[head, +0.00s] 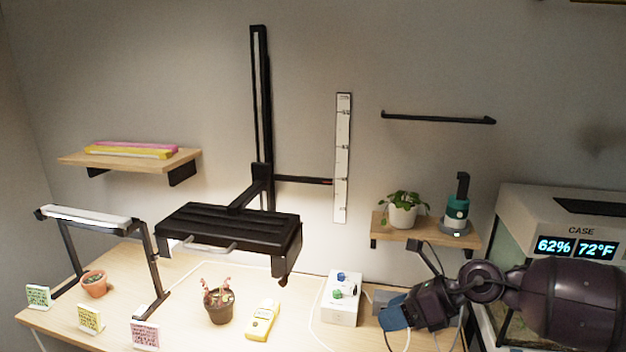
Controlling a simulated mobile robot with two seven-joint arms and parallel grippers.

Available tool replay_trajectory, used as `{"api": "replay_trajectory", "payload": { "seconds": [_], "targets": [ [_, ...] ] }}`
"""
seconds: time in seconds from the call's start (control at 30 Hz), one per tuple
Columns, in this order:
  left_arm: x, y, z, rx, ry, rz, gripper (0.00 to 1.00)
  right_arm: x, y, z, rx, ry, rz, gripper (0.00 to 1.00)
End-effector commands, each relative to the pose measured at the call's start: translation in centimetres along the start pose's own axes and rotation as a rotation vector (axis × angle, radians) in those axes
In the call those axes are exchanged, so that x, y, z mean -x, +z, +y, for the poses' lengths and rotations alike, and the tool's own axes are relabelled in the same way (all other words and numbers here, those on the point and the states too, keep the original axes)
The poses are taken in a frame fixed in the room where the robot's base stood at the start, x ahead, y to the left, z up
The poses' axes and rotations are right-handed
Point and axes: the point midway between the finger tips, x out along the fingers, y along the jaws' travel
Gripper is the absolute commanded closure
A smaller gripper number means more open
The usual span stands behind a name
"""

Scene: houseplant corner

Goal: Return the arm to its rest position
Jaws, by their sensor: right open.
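My right arm comes in from the right edge, in front of the white case. My right gripper (401,308) is at the lower right, over the right part of the table, just right of the white box with knobs. It is open, and I see nothing held in it. A blue part shows at its left end, and its fingers are small and partly hidden by the wrist. My left gripper is not in view.
The white control box (341,303) is close to the gripper's left. The case (578,217) stands behind my right arm. Above is a wooden shelf (425,231) with a plant (403,212) and a green bottle (456,212). A black lamp (230,229), brown pot (219,309) and yellow meter (262,320) are further left.

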Motion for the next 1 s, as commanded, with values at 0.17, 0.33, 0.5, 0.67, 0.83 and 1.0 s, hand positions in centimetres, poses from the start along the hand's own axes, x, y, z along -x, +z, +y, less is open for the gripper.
{"api": "replay_trajectory", "payload": {
  "seconds": [0.17, 0.33, 0.5, 0.67, 0.83, 1.0],
  "targets": [
    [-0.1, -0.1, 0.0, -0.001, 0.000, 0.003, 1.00, -2.0, 5.2, 3.9, -0.432, 0.202, -0.379, 0.41],
    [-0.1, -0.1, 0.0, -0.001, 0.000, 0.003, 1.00, -1.9, 6.8, 4.0, -0.918, 0.364, -0.673, 0.41],
    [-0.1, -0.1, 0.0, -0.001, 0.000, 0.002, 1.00, -1.4, 4.9, 1.9, -1.372, 0.470, -0.881, 0.41],
    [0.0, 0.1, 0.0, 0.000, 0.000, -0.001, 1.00, -1.1, 0.6, -0.4, -1.762, 0.532, -1.035, 0.41],
    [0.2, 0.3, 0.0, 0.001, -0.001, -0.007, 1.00, -1.1, -5.8, -2.1, -2.126, 0.567, -1.169, 0.41],
    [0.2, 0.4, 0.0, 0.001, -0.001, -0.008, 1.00, -0.9, -13.2, -2.6, -2.421, 0.587, -1.296, 0.41]
  ]
}}
